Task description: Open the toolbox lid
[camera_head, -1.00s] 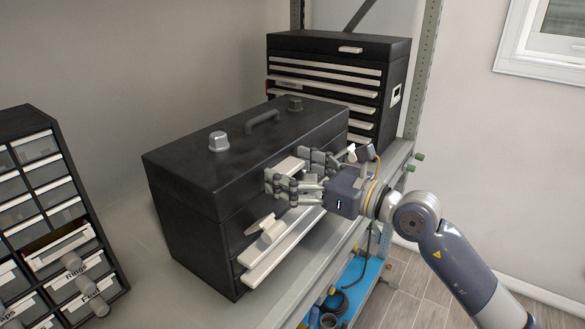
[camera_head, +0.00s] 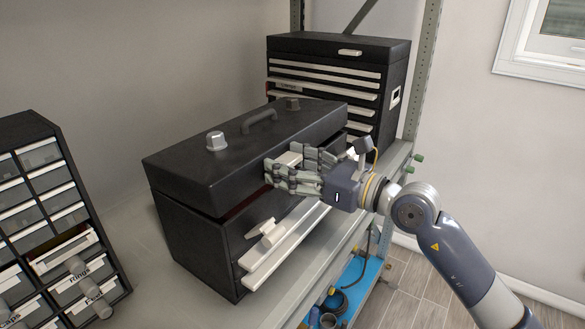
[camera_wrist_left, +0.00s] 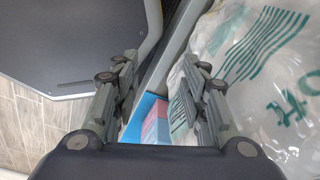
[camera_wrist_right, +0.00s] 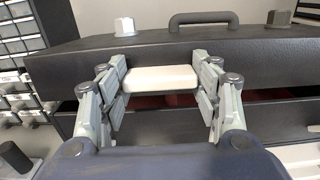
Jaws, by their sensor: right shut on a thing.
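The black toolbox (camera_head: 190,240) stands on a grey shelf. Its lid (camera_head: 195,165), with a dark top handle (camera_head: 260,118) and two grey knobs, is slightly raised. A dark gap with some red inside shows between lid and body. My right gripper (camera_head: 284,170) is shut on the white handle (camera_wrist_right: 161,78) on the lid's front, one finger at each end. Its fingers partly hide the handle in the head view. My left gripper (camera_wrist_left: 160,85) shows only in the left wrist view, with its fingers apart and nothing between them, away from the toolbox.
A black drawer chest (camera_head: 335,55) stands behind the toolbox. A small-parts cabinet (camera_head: 45,190) stands at the left. White drawer handles (camera_head: 285,245) jut from the toolbox's front. A clear plastic bag (camera_wrist_left: 265,65) is near my left gripper.

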